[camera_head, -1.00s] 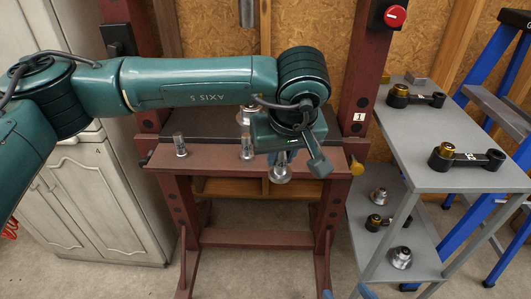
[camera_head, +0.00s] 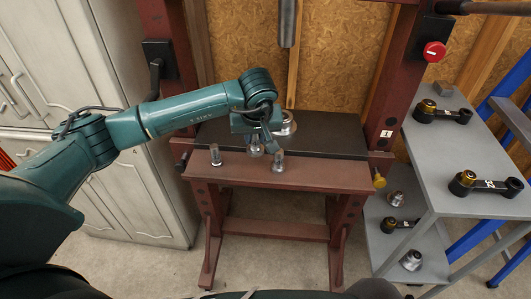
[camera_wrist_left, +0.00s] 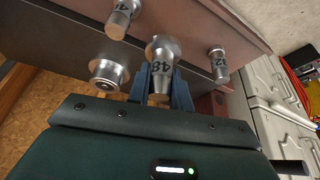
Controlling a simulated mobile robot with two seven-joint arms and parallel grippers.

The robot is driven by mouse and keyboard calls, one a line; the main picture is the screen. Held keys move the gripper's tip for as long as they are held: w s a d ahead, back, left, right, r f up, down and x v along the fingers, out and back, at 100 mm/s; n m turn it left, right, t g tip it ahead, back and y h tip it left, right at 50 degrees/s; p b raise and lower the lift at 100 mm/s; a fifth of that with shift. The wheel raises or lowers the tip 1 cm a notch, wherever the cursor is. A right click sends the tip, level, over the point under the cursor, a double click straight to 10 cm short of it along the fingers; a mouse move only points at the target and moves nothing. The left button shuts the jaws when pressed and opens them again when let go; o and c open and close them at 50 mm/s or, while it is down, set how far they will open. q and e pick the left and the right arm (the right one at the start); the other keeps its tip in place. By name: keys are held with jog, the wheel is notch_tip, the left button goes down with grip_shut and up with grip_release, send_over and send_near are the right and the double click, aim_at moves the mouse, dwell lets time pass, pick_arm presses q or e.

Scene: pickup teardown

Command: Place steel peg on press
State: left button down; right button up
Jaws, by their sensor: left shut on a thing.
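My left gripper (camera_head: 264,143) is shut on a steel peg (camera_head: 256,150) at the front of the press (camera_head: 290,177). The left wrist view shows this peg (camera_wrist_left: 161,62), marked 48, upright between the blue fingers (camera_wrist_left: 162,84). I cannot tell whether its base touches the press. A smaller peg (camera_head: 216,156), marked 12 in the wrist view (camera_wrist_left: 218,63), stands to its left. Another peg (camera_head: 278,162) stands to its right and also shows in the wrist view (camera_wrist_left: 121,17). My right gripper is not in view.
A round metal part (camera_head: 288,123) is on the black press bed (camera_head: 325,133), close behind the gripper. The press's right post (camera_head: 392,95) carries a red button (camera_head: 434,51). A grey shelf cart (camera_head: 428,170) with black-handled tools stands at the right. White cabinets (camera_head: 70,90) are at the left.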

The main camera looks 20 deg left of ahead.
aim_at(256, 150)
pick_arm(q)
notch_tip(256, 150, down, 6)
jog(key=shift+r+p, duration=0.1)
jog(key=shift+p, duration=0.2)
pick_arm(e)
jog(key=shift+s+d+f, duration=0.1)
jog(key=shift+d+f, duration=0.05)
pick_arm(q)
jog(key=shift+f, duration=0.2)
jog(key=c, duration=1.7)
grip_release()
jog(key=o, duration=0.4)
jog(key=shift+o, duration=0.2)
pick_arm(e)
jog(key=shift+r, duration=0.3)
